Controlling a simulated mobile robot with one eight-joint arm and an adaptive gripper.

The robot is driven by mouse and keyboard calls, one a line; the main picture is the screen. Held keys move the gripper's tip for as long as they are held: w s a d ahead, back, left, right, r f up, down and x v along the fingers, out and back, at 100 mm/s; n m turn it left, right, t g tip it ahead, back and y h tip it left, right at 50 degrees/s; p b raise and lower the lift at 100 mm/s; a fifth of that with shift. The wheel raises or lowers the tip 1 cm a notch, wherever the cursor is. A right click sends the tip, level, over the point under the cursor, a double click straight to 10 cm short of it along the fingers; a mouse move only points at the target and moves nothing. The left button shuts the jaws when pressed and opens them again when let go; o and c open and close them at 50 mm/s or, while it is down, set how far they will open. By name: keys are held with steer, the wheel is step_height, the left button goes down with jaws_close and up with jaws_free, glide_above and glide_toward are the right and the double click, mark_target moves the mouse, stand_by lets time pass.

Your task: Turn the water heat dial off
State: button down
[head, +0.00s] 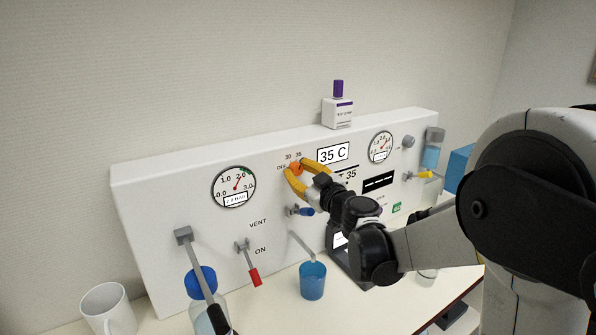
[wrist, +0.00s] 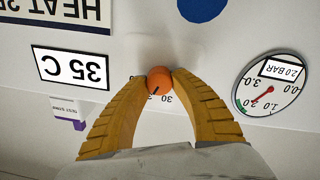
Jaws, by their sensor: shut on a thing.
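The water heat dial is a small orange knob (head: 295,167) on the white panel, beside the display (head: 333,152) that reads 35 C. Marks for OFF, 30 and 35 are printed around it. My gripper (head: 296,168) has its two yellow fingers shut on the dial, one on each side. In the wrist view, which is upside down, the fingertips (wrist: 159,76) touch both sides of the dial (wrist: 158,82). The dial's black pointer line slants to the lower left there, to the left of the 30 mark. The fingers partly cover the printed marks.
A pressure gauge (head: 234,187) is left of the dial, and another gauge (head: 381,147) is to the right. A blue-handled tap (head: 303,211) sits just below my gripper. A blue cup (head: 312,281), red-handled lever (head: 254,276) and white mug (head: 108,310) are lower down.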

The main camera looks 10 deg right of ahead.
steer(key=n, duration=0.4)
steer(key=shift+n+b, duration=0.3)
steer(key=shift+n, duration=0.1)
steer(key=n, duration=0.4)
steer(key=shift+f+n, duration=0.1)
steer(key=shift+n, duration=0.2)
steer(key=n+b, duration=0.1)
steer(key=n, duration=0.4)
steer(key=shift+n+y, duration=0.3)
steer(key=n, duration=0.4)
steer(key=shift+n, duration=0.4)
steer(key=c, duration=1)
jaws_free()
steer(key=shift+f, duration=0.1)
steer(key=shift+c, duration=0.2)
